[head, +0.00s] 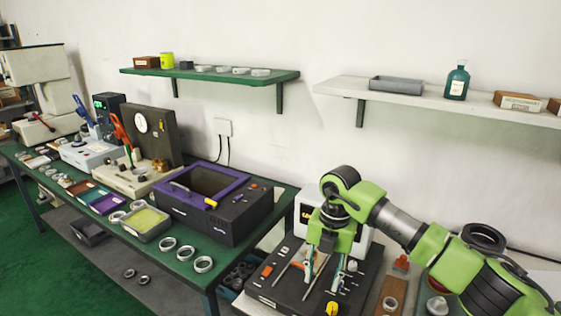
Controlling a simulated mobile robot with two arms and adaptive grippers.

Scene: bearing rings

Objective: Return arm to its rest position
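My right arm (465,265) comes in from the lower right, green with dark joints. It bends over a dark machine with a panel (285,294) at the front centre. My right gripper (328,284) points down just above or at this panel, its fingers spread apart, with no object visible between them. Whether the fingertips touch the panel is hard to tell. My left arm and gripper are not in view.
A green bench (183,268) on the left carries bearing rings (203,264), a purple-trimmed box (212,197) and a dial gauge stand (150,130). A green shelf (285,77) and a white shelf (335,87) hang on the wall.

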